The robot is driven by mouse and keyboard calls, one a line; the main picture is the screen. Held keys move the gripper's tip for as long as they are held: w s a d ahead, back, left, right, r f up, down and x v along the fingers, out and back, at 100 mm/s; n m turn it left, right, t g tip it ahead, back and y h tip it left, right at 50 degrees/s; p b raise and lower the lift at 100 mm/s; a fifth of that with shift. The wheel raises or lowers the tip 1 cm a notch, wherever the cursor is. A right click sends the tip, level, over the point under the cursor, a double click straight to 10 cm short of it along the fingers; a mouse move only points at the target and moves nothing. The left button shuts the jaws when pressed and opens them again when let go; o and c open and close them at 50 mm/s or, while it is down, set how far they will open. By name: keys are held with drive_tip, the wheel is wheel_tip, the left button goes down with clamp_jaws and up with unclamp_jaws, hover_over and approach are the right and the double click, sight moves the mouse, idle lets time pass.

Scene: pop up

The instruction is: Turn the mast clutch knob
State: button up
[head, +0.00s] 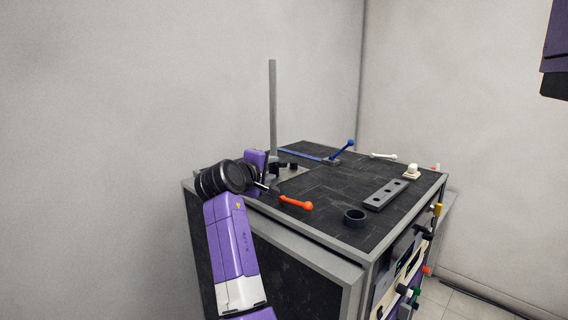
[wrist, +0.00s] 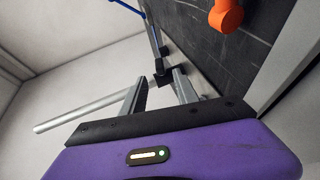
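The mast is a tall grey post (head: 272,108) standing on a plate at the back left of the black-topped cabinet. Small black parts (head: 292,165) sit at its base; I cannot tell for sure which is the clutch knob. In the wrist view a black knob-like part (wrist: 164,79) shows just beyond and between my fingertips, with the mast (wrist: 80,112) running off to the left. My gripper (wrist: 159,82) is open, its two grey fingers apart with nothing visibly held. In the head view my gripper (head: 270,187) is beside the mast base, partly hidden by my wrist. Contact cannot be told.
An orange-handled lever (head: 296,203) lies close to my gripper and also shows in the wrist view (wrist: 226,16). A blue lever (head: 342,152), white lever (head: 384,156), holed grey block (head: 384,194) and black ring (head: 355,217) are on the top (head: 330,200). The front holds several coloured controls.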

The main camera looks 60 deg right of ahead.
sight(280, 165)
drive_tip(key=p+x, duration=0.1)
drive_tip(key=x, duration=0.6)
drive_tip(key=shift+d+p, duration=0.25)
drive_tip(key=shift+p, duration=0.05)
drive_tip(key=shift+c, duration=0.5)
clamp_jaws()
